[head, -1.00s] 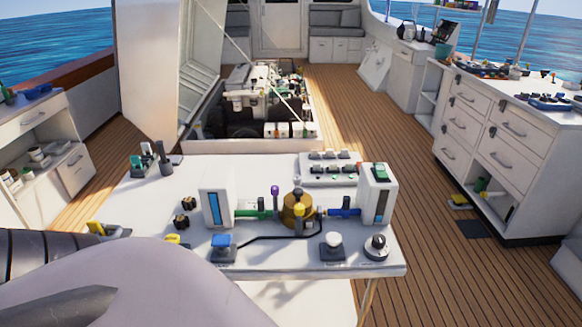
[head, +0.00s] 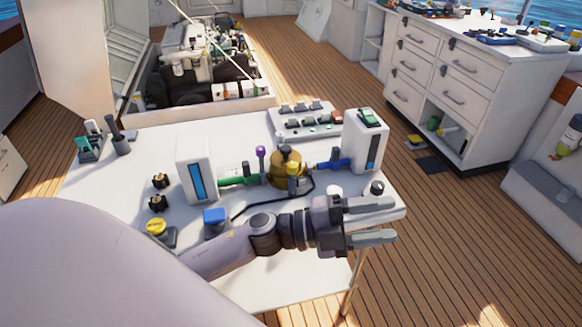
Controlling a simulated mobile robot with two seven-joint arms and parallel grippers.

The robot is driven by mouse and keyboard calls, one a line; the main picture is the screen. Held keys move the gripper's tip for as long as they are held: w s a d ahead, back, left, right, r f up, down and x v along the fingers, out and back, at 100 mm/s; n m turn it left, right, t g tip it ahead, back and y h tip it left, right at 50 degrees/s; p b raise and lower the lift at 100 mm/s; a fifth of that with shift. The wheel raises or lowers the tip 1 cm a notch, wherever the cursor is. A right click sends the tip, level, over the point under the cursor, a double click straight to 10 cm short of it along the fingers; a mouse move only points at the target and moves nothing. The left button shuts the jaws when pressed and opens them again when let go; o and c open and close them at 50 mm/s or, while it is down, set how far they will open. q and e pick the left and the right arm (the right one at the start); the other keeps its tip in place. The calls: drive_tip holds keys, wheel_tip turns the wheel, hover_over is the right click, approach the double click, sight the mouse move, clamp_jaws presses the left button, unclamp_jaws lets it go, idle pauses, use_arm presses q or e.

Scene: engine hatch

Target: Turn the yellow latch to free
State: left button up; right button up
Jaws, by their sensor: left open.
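A small yellow-topped piece (head: 293,170), which looks like the yellow latch, stands at the front of a brass round body (head: 285,155) on the white table. Whether it is turned to free cannot be read. A green handle (head: 238,181) joins the brass body on the left and a blue one (head: 334,164) on the right. My left gripper (head: 393,220) is open and empty, fingers pointing right, over the table's front right edge. It is apart from the latch, in front and to the right of it. It partly hides the knobs there. My right gripper is not in view.
The white table (head: 135,190) also holds two white boxes with blue and dark panels, a switch panel (head: 305,120), a yellow button (head: 156,226), a blue button (head: 214,216) and a purple-topped lever (head: 261,156). An open engine hatch (head: 200,75) lies behind.

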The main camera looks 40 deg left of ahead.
use_arm(q)
drive_tip(key=f+m+g+b, duration=0.1)
drive_tip(key=m+g, duration=0.6)
drive_tip(key=m, duration=0.1)
drive_tip(key=m+y+b, duration=0.2)
drive_tip(key=y+b, duration=0.1)
drive_tip(key=y, duration=1.4)
approach(292, 165)
drive_tip(key=f, duration=0.2)
drive_tip(key=x, duration=0.7)
drive_tip(key=shift+w+r, duration=0.2)
drive_tip(key=shift+w, duration=0.15)
clamp_jaws()
